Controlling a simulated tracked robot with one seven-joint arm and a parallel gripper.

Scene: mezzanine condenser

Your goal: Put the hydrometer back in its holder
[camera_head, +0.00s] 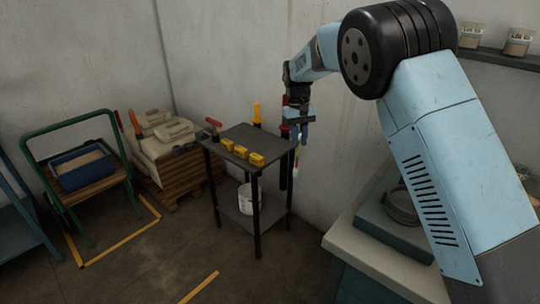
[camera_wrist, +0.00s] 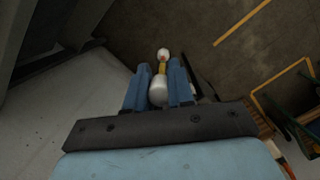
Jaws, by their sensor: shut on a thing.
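My gripper (camera_head: 301,139) is shut on the hydrometer (camera_head: 296,160), to the right of the small dark table (camera_head: 247,139). In the wrist view the hydrometer (camera_wrist: 158,91) lies between the two blue fingers (camera_wrist: 159,82). It shows a white rounded part, a yellow band and a white end with a red mark beyond the fingertips. In the head view only its pale lower part shows, pointing down. A dark upright tube (camera_head: 284,170) with red near its top stands just left of the gripper; I cannot tell whether it is the holder.
A white bucket (camera_head: 248,199) stands on the lower shelf. A pallet with sacks (camera_head: 163,150) and a green cart (camera_head: 80,137) are left. A pale counter (camera_head: 365,255) is right.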

